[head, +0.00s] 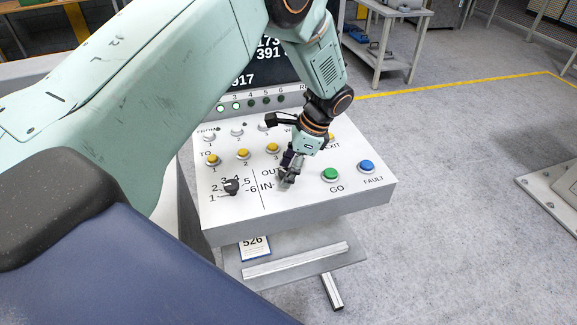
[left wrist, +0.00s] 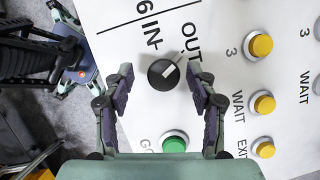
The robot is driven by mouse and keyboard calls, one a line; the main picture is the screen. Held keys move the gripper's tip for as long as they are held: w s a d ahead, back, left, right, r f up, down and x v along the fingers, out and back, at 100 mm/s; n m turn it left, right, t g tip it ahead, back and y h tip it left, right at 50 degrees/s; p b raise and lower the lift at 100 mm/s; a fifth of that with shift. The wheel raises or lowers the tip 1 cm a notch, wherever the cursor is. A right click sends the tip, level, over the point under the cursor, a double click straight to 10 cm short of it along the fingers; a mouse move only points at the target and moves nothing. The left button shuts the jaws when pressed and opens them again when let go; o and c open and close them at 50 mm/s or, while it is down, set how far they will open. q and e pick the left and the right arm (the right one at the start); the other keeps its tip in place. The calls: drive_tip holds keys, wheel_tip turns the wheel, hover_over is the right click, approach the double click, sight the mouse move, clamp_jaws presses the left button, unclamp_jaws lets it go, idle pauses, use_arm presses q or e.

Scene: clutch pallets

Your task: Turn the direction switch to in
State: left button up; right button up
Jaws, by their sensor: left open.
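The direction switch (left wrist: 163,74) is a round black knob with a pale pointer line on the control panel (head: 300,205). In the left wrist view its line points up and right, toward the OUT label (left wrist: 192,42) and away from the IN label (left wrist: 152,35). My left gripper (head: 288,174) is down at the switch in the head view and largely hides it. In the left wrist view its two fingers (left wrist: 161,82) are open, one on each side of the knob, with visible gaps. My right gripper is not in view.
The green GO button (head: 331,174) and blue FAULT button (head: 367,166) are to the right. A black numbered selector (head: 231,186) is to the left. Yellow buttons (head: 243,154) and a dark display (head: 275,65) are behind. Open floor lies right of the panel.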

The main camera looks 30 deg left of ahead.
use_arm(q)
drive_tip(key=shift+s+r, duration=0.15)
drive_tip(key=shift+s, duration=0.15)
drive_tip(key=shift+w+f, duration=0.25)
drive_tip(key=shift+w, duration=0.25)
drive_tip(key=shift+w+f, duration=0.25)
drive_tip(key=shift+w, duration=0.2)
drive_tip(key=c, duration=0.4)
drive_tip(key=shift+c, duration=1)
drive_tip(key=shift+s+d+r, duration=0.1)
drive_tip(key=shift+s+r, duration=0.25)
drive_tip(key=shift+s, duration=0.15)
drive_tip(key=shift+c, duration=1.4)
drive_tip(key=shift+s, duration=0.15)
drive_tip(key=shift+c, duration=1.3)
drive_tip(key=shift+f, duration=0.15)
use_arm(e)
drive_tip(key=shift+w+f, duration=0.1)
